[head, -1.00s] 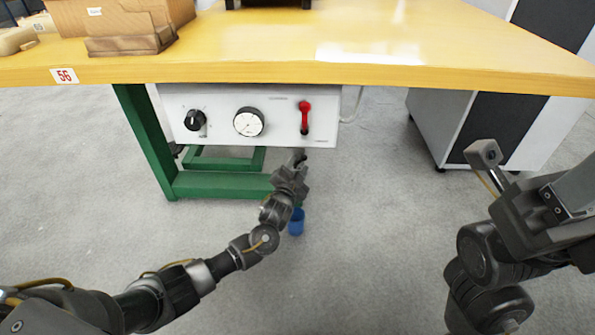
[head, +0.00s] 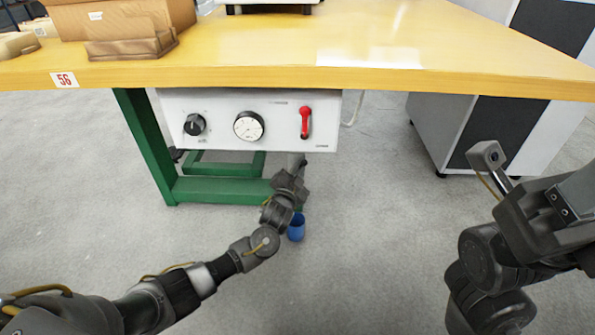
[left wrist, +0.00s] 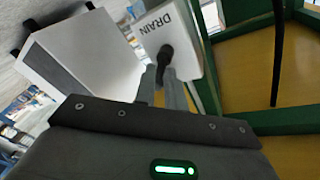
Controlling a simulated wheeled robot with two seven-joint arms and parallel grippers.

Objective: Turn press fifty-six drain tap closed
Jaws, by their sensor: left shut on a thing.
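The drain tap (left wrist: 166,54) shows in the left wrist view as a dark lever on a white block marked DRAIN (left wrist: 188,40). My left gripper (head: 297,160) is below the front panel in the head view. In the left wrist view its grey fingers (left wrist: 163,88) are shut on the tap's dark lever. The tap itself is hidden in the head view, under the panel and behind the gripper. My right gripper (head: 484,154) is at the right, away from the panel; its jaw gap cannot be made out.
The white front panel (head: 270,141) carries a black knob (head: 195,124), a round gauge (head: 249,126) and a red lever (head: 305,121). The yellow bench (head: 250,62), labelled 56 (head: 65,79), overhangs it. A blue cup (head: 296,230) is beneath the gripper. A grey cabinet (head: 437,125) stands right.

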